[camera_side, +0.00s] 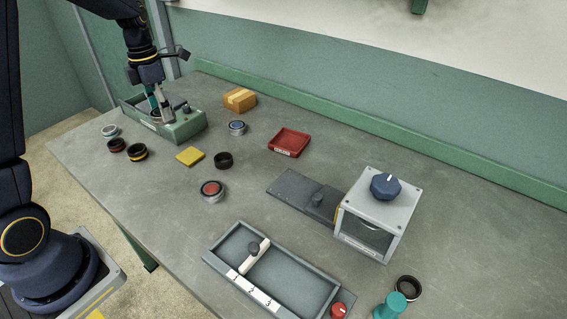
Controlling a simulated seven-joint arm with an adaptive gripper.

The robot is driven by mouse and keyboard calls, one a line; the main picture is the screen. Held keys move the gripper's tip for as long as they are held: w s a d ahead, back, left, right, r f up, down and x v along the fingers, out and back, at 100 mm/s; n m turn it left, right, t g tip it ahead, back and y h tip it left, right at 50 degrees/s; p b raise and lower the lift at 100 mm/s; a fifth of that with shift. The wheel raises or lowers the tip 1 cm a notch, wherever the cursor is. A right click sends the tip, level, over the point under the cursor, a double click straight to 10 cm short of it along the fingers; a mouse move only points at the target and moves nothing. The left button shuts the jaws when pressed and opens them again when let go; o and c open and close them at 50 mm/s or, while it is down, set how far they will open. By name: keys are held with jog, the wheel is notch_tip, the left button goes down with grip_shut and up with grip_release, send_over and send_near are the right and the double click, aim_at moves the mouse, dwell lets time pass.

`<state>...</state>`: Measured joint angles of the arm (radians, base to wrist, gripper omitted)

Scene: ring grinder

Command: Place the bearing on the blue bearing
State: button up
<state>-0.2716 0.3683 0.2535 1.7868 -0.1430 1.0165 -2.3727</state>
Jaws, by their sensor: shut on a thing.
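My gripper (160,113) points down at the green box-like tray (185,127) at the back left. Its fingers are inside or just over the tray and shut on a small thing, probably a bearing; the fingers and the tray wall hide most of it. A silver ring with a blue centre (237,127), which looks like the blue bearing, lies flat on the table to the right of the tray, apart from my gripper.
Several rings lie loose: teal (110,131), dark red (116,145), yellow-black (138,153), black (223,160), red-centred (212,190). A cardboard box (240,99), yellow pad (190,157) and red tray (289,142) stand nearby. A grinder box (375,215) and numbered tray (215,243) are further right.

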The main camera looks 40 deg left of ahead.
jog(key=w+d+r, duration=0.1)
jog(key=w+d, duration=0.2)
jog(key=w, duration=0.4)
jog(key=m, duration=0.2)
send_over(237, 125)
jog(key=s, duration=0.1)
notch_tip(237, 125, down, 9)
jog(key=shift+f, duration=0.15)
jog(key=shift+w+a+f, duration=0.1)
jog(key=shift+w+f, duration=0.4)
jog(key=shift+f, duration=0.1)
jog(key=shift+w+f, duration=0.1)
jog(key=shift+f, duration=1.5)
jog(key=shift+f, duration=0.1)
jog(key=o, duration=1.4)
